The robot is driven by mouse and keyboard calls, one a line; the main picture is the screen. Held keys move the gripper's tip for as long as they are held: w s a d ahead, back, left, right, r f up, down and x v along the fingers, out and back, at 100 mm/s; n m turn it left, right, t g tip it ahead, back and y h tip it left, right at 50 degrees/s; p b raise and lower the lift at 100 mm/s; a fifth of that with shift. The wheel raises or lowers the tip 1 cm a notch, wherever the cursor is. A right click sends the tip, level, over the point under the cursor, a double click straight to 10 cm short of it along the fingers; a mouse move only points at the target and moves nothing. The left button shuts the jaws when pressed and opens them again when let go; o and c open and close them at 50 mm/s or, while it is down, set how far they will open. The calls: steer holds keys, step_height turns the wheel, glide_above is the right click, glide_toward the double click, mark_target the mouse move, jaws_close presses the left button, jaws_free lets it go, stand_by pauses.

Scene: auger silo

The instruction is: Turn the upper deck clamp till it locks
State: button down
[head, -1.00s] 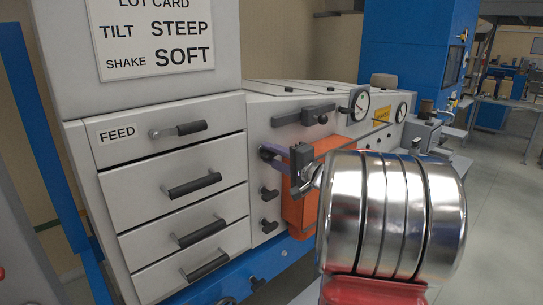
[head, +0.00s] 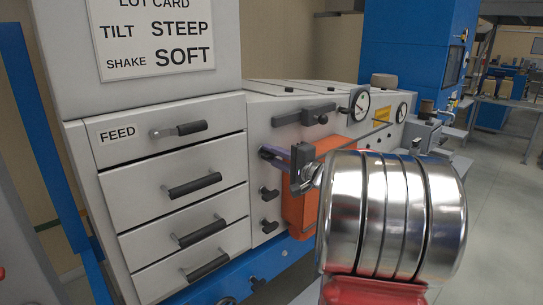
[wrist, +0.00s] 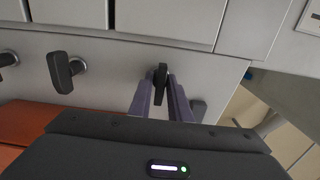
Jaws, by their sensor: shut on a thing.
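The upper deck clamp is a small black handle (wrist: 161,74) on the pale grey machine panel, seen in the wrist view between my fingertips. It stands nearly in line with the fingers there. My gripper (head: 267,152) reaches the panel from the right in the head view and is shut on this handle; its purple-grey fingers hide most of it. Two more black clamps sit below in the head view, the middle one (head: 269,193) and the lowest one (head: 268,224). The middle one also shows in the wrist view (wrist: 62,71), left of my fingers. I cannot tell whether the held clamp is locked.
Drawers with black handles (head: 194,186) fill the machine's left front; the top one is labelled FEED. A black bar handle (head: 303,115) and a gauge (head: 360,104) are above my gripper. Open floor (head: 500,200) is at right.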

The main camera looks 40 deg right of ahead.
steer(key=shift+f, duration=0.2)
steer(key=c, duration=1.8)
jaws_free()
steer(key=shift+r, duration=0.1)
steer(key=shift+c, duration=0.2)
steer(key=s, duration=1.3)
steer(key=shift+s+d, duration=0.15)
steer(key=shift+s, duration=0.25)
